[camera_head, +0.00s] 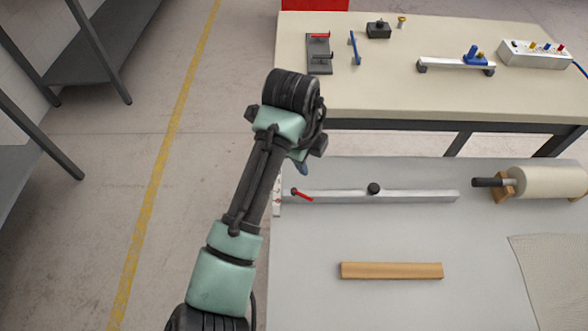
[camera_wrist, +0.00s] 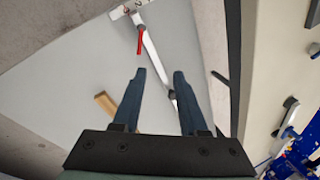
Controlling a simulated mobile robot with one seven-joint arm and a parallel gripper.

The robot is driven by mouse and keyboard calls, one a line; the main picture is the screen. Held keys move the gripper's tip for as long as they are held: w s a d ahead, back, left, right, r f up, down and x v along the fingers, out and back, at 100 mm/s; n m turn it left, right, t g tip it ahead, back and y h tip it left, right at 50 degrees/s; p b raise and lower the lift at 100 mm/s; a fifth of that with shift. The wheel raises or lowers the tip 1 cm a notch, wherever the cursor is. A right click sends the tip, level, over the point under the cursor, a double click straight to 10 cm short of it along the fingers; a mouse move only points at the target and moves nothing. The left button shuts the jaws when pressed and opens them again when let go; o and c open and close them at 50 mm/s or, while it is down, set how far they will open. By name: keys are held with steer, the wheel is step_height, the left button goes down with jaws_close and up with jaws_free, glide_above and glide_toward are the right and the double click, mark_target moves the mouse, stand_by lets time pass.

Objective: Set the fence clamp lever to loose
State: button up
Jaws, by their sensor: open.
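The fence (camera_head: 420,196) is a long pale metal bar on the grey table, with a round black knob (camera_head: 374,188) near its middle. The red clamp lever (camera_head: 303,195) sits at its left end, slanting down to the right. In the wrist view the red lever (camera_wrist: 140,40) lies ahead of the fingertips, near the fence's end, and the fence (camera_wrist: 152,55) runs back between the fingers in the picture. My gripper (camera_wrist: 160,74) is open and empty, above the table and apart from the lever. In the head view my wrist hides most of the gripper; one blue finger (camera_head: 301,168) shows.
A wooden strip (camera_head: 391,271) lies in front of the fence. A cream roll (camera_head: 550,182) with a dark handle stands at the right, and a textured sheet (camera_head: 555,275) lies at the front right. A beige bench (camera_head: 430,95) behind holds tools and a power strip (camera_head: 534,54).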

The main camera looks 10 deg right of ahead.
mark_target(306, 196)
steer(key=shift+m+g+y, duration=0.3)
steer(key=shift+m+g, duration=0.2)
step_height(306, 196, down, 15)
steer(key=shift+w+b, duration=0.15)
steer(key=shift+b, duration=0.3)
jaws_close()
